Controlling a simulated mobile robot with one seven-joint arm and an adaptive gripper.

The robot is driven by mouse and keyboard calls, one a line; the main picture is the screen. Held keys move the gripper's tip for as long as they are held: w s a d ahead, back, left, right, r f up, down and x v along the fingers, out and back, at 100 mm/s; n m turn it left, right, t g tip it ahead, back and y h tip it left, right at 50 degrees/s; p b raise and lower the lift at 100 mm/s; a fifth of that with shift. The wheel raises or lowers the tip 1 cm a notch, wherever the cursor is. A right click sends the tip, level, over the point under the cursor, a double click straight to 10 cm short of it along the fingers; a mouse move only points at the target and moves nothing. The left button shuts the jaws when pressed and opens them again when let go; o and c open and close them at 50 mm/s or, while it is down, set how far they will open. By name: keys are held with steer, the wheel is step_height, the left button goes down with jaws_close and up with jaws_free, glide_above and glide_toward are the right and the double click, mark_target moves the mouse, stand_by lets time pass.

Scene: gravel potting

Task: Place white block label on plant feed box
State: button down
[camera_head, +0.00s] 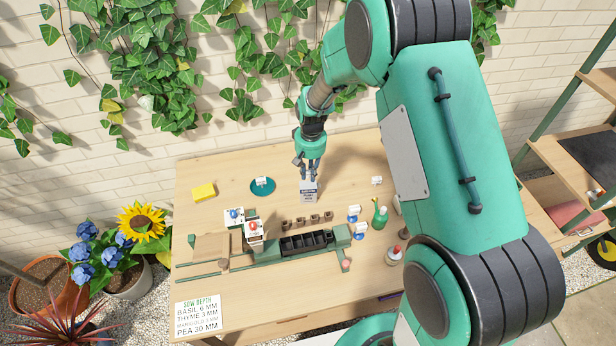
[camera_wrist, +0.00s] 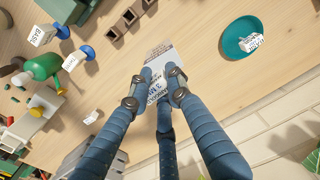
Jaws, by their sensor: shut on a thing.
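A pale grey box with dark print (camera_head: 308,195), which looks like the plant feed box, stands on the wooden table directly below my gripper (camera_head: 310,177). In the wrist view, the fingers of my gripper (camera_wrist: 163,88) are closed around a white printed piece (camera_wrist: 158,76), which looks like the white block label. A greyish printed face (camera_wrist: 160,50) shows just beyond it. The fingers hide part of the lettering. I cannot tell whether the held piece touches the box.
A teal saucer (camera_head: 254,190) with a small white label stands left of the box. A yellow sponge-like block (camera_head: 204,191) lies farther left. Small brown pots (camera_head: 307,221) and a dark seed tray (camera_head: 300,243) are in front. A green spray bottle (camera_head: 380,215) stands right.

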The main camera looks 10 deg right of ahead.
steer(key=shift+w, duration=0.2)
steer(key=shift+w, duration=0.15)
steer(key=shift+w, duration=0.25)
steer(key=shift+f, duration=1.85)
steer(key=shift+f, duration=0.1)
steer(key=c, duration=1.6)
jaws_free()
step_height(320, 180, up, 12)
steer(key=shift+d+r, duration=0.1)
steer(key=shift+r, duration=0.05)
